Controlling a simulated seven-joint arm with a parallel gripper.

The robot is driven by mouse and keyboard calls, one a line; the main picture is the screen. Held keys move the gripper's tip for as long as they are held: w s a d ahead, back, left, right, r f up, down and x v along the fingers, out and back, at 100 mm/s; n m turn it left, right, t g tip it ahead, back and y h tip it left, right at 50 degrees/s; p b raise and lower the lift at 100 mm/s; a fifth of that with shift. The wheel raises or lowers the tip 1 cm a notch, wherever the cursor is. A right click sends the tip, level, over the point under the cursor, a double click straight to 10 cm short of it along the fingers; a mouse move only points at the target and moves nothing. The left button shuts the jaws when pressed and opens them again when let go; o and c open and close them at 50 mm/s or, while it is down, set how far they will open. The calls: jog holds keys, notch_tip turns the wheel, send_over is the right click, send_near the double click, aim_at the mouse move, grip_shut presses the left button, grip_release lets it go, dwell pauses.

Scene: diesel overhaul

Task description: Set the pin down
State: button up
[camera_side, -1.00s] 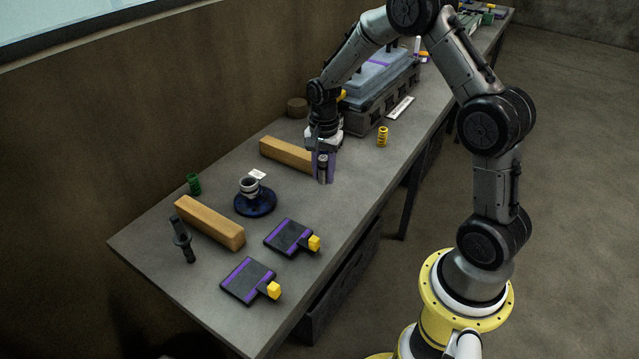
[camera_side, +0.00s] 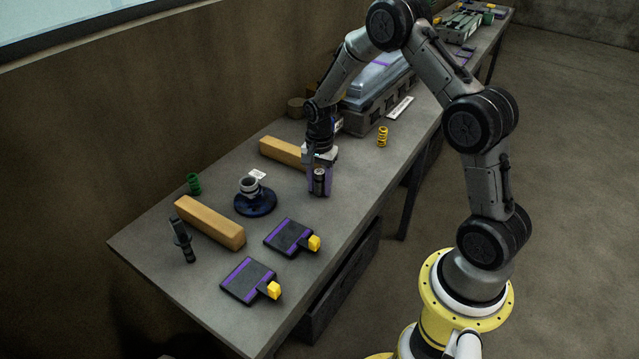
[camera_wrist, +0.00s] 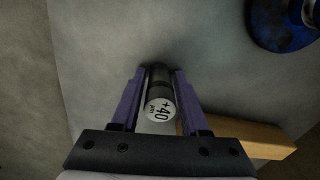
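The pin (camera_side: 319,182) is a dark upright cylinder with a pale top. In the wrist view the pin (camera_wrist: 159,107) shows "+40" on its end face. My gripper (camera_side: 319,184) points down with its purple fingers on either side of the pin. In the wrist view my gripper (camera_wrist: 160,73) appears shut on it. The pin's lower end is at or very near the bench top (camera_side: 290,215); I cannot tell whether it touches.
A wooden block (camera_side: 285,152) lies behind my gripper, another (camera_side: 209,222) further left. A dark blue round base (camera_side: 256,204) holds a ring. Two black-and-purple plates (camera_side: 288,236) (camera_side: 248,281) lie in front. A yellow spring (camera_side: 382,136) stands to the right. Bench around the pin is clear.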

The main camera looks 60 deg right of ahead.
aim_at(320, 172)
jog(key=shift+o, duration=1)
jog(key=shift+r, duration=0.1)
notch_tip(320, 172, up, 11)
jog(key=shift+r, duration=0.7)
jog(key=s+a+r+n+t, duration=0.4)
jog(key=s+a+r+n, duration=0.65)
jog(key=s+r, duration=0.45)
jog(key=s+a+f+n+t, duration=0.1)
jog(key=s+a+n, duration=0.1)
jog(key=s+n, duration=0.3)
jog(key=s, duration=0.4)
jog(key=shift+s+a+f+n+t, duration=0.25)
jog(key=shift+s+f+n+t, duration=0.05)
jog(key=shift+f+n, duration=0.1)
